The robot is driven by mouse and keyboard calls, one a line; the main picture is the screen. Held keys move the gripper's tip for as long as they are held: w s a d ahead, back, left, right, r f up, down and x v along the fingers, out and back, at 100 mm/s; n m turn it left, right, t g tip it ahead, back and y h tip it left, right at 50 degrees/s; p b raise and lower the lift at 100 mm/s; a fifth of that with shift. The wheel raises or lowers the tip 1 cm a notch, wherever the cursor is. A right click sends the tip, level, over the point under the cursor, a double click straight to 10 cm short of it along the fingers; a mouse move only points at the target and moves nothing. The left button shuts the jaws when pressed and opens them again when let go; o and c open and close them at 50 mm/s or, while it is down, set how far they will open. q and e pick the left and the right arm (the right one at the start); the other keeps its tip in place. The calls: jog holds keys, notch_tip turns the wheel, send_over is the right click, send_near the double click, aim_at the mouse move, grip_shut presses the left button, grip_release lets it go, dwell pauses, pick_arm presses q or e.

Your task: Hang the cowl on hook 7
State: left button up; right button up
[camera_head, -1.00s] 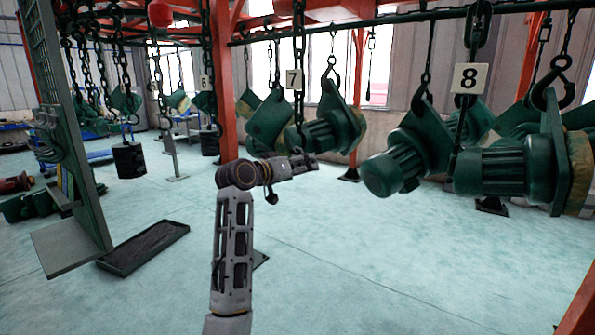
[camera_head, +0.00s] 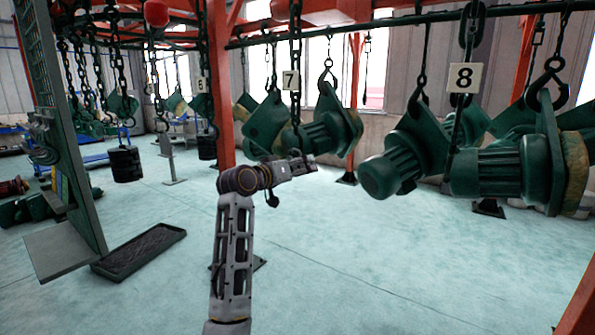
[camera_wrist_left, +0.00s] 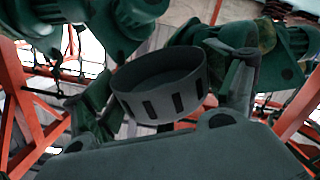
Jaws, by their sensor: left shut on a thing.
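The cowl (camera_wrist_left: 158,92) is a grey, shallow round cup with dark slots around its wall, seen in the left wrist view. My left gripper (camera_wrist_left: 172,80) is shut on it, with a finger on either side. In the head view my left gripper (camera_head: 304,161) is small and dark in front of the hanging green motors; I cannot make out the cowl there. The number 7 plate (camera_head: 290,80) hangs on a chain just above my gripper. The lower end of that chain meets the gripper's outline, and its hook is not clear. My right gripper is not in view.
A green motor (camera_head: 325,130) hangs close behind my gripper. More motors (camera_head: 400,165) hang to the right by the number 8 plate (camera_head: 465,78). The pale floor ahead is clear.

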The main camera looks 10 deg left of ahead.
pick_arm(q)
jog(key=shift+f, duration=0.3)
dwell(0.7)
jog(key=o, duration=1.1)
jog(key=shift+v, duration=5.9)
